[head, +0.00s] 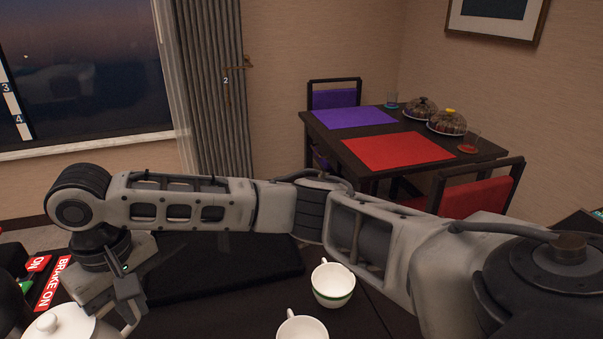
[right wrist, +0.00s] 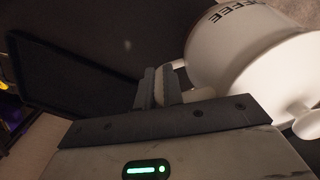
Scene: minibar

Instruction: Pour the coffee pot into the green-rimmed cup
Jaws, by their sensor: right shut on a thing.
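The white coffee pot (head: 60,327) is at the bottom left of the head view, cut off by the frame edge. In the right wrist view the pot (right wrist: 262,62) shows the word COFFEE on its side. My right gripper (head: 130,312) is shut on the pot's handle; its fingers (right wrist: 166,88) also show in the wrist view. The white cup with a green band (head: 333,283) stands upright on the dark table, well to the right of the pot. My left gripper is not in view.
A second white cup (head: 302,328) stands just in front of the green-banded one, partly cut off. Behind are a dining table (head: 318,124) with purple and red mats, and chairs.

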